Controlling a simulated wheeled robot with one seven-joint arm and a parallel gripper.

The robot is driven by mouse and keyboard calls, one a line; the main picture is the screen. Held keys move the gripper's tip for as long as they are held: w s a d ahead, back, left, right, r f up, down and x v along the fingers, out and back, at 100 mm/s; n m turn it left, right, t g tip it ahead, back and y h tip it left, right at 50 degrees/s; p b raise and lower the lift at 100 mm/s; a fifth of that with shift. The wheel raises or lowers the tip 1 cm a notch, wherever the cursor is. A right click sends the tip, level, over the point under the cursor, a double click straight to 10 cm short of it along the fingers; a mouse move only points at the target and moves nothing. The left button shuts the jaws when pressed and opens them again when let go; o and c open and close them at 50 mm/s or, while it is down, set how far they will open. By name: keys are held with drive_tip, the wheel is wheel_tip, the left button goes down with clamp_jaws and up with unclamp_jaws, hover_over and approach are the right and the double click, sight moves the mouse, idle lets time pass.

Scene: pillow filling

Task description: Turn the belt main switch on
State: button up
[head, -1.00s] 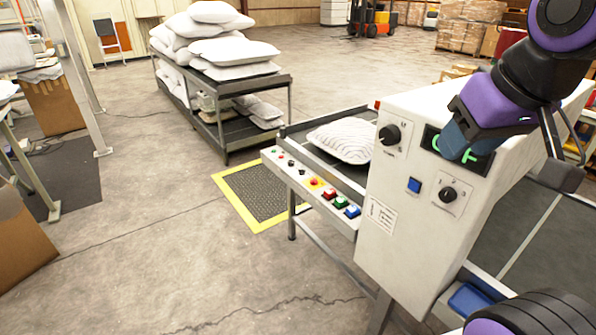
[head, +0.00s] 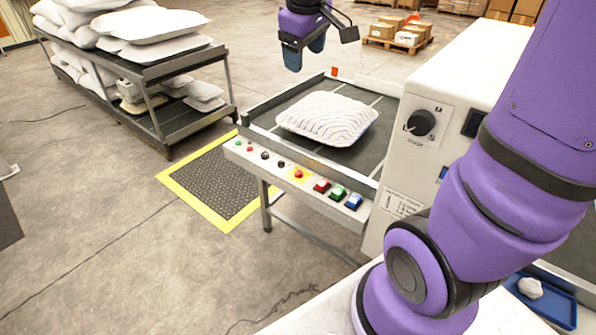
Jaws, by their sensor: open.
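A black rotary switch (head: 421,122) sits on a square plate with small markings on the face of the white control cabinet (head: 403,160). Its printed labels are too small to read. A control strip (head: 300,180) along the belt's near edge carries small black knobs, a red button on yellow, and red, green and blue push buttons. I cannot tell from print which control is the belt main switch. My gripper (head: 305,52) is open and empty, pointing down at the top centre, beyond the belt and left of the cabinet. It is apart from every control.
A striped pillow (head: 327,117) lies on the dark belt (head: 285,115). A rack (head: 150,75) with white pillows stands left, beside a yellow-edged mat (head: 215,185). My purple arm covers much of the cabinet at right. A blue tray (head: 560,305) is lower right.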

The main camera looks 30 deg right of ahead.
drive_tip(key=w+d+f+n+g, duration=0.1)
drive_tip(key=w+d+f+n, duration=0.25)
drive_tip(key=w+f, duration=0.6)
drive_tip(key=n+g+y, duration=0.2)
drive_tip(key=n, duration=0.3)
hover_over(299, 171)
wheel_tip(299, 171, down, 35)
wheel_tip(299, 171, down, 11)
drive_tip(key=shift+f, duration=0.1)
drive_tip(key=shift+c, duration=0.2)
drive_tip(key=c, duration=0.9)
